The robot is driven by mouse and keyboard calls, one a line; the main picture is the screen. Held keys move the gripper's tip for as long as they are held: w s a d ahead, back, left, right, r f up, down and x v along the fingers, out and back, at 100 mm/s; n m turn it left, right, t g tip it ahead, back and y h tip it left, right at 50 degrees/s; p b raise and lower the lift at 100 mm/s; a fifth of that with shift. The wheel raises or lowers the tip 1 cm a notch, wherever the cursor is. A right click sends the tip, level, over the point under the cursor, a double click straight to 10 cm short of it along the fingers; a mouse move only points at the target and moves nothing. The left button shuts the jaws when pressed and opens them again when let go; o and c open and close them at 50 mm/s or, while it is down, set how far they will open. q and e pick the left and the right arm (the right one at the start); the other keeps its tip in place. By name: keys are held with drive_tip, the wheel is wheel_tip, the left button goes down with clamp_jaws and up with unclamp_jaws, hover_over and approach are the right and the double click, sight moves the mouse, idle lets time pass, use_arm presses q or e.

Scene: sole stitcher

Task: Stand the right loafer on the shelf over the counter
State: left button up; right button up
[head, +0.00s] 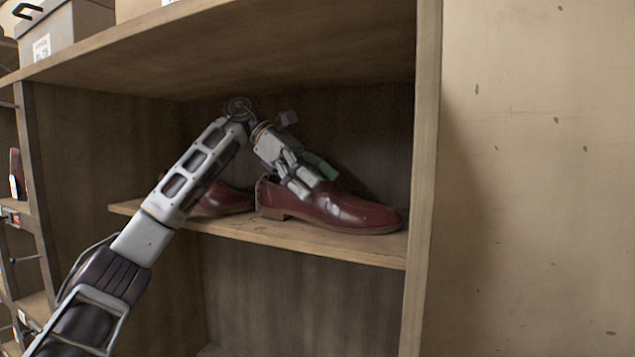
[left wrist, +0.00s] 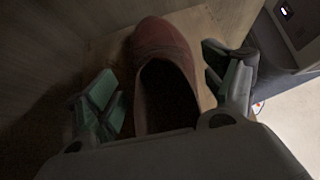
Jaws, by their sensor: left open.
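A dark red loafer (head: 345,211) stands upright on the wooden shelf board (head: 300,237), its toe to the right. A second dark red loafer (head: 226,199) stands to its left, partly hidden behind my left arm. In the left wrist view this loafer (left wrist: 165,55) lies between the two green-padded fingers (left wrist: 170,95), which are spread with gaps on both sides. My right gripper is not in view.
The shelf is enclosed by a right upright panel (head: 423,180), a back wall and a top board (head: 250,45). Grey boxes (head: 65,28) stand on the top board. A plain wall (head: 540,180) is to the right. Below the shelf is an open compartment.

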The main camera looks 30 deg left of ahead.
sight(269, 176)
use_arm(q)
drive_tip(key=shift+v, duration=0.8)
drive_tip(key=v, duration=0.4)
drive_tip(key=shift+f, duration=0.15)
drive_tip(key=a, duration=0.5)
drive_tip(key=shift+s+a, duration=0.2)
drive_tip(key=shift+a, duration=0.1)
drive_tip(key=shift+a+p, duration=0.35)
drive_tip(key=shift+a, duration=0.25)
drive_tip(key=a+p, duration=0.2)
drive_tip(key=a, duration=0.2)
drive_tip(key=shift+s, duration=0.2)
drive_tip(key=shift+a, duration=0.25)
drive_tip(key=shift+f, duration=0.1)
